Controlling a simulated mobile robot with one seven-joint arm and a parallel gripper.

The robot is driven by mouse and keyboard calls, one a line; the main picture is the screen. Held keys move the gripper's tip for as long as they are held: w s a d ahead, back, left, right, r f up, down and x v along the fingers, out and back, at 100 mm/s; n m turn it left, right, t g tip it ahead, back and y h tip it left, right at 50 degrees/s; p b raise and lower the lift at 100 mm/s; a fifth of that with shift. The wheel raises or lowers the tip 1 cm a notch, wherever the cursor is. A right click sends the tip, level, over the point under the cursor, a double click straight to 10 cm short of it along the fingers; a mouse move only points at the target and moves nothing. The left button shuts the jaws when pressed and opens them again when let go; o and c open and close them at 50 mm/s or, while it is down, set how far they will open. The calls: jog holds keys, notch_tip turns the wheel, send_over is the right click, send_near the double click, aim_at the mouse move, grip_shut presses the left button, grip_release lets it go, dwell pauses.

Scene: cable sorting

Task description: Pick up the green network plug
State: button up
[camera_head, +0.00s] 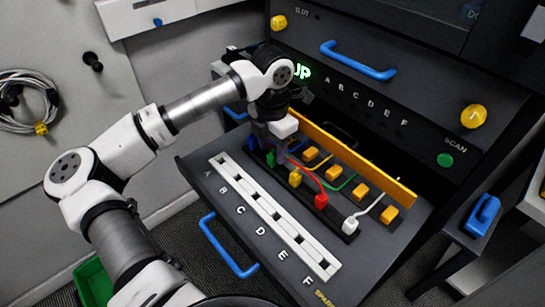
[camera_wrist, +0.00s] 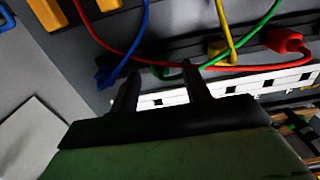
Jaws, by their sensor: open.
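The green network plug (camera_head: 271,158) stands in the dark row of plugs on the pulled-out shelf, between the blue plug (camera_head: 253,144) and the yellow plug (camera_head: 295,178). My gripper (camera_head: 265,142) points down at this end of the row, close by the green plug. In the wrist view my gripper (camera_wrist: 160,68) has its two fingers apart and nothing visibly clamped. The green plug (camera_wrist: 160,73) shows partly in the gap between the fingertips, with its green cable running off to the upper right. I cannot tell whether a finger touches it.
The red plug (camera_head: 321,201) and white plug (camera_head: 350,224) stand farther along the row. A red cable (camera_wrist: 105,42) crosses close to the fingertips. A white slotted strip (camera_head: 270,215) lies in front, lettered A to F. An orange rail (camera_head: 355,166) runs behind the orange sockets.

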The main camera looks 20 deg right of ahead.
jog(key=shift+f+p, duration=0.3)
jog(key=shift+f, duration=1.4)
grip_shut()
jog(key=shift+r, duration=0.15)
notch_tip(320, 180, up, 19)
jog(key=b, duration=0.2)
notch_tip(320, 180, up, 4)
jog(key=p, duration=0.3)
send_over(272, 154)
jog(key=shift+r+b, duration=0.2)
jog(key=shift+b, duration=0.1)
jog(key=shift+f, duration=0.1)
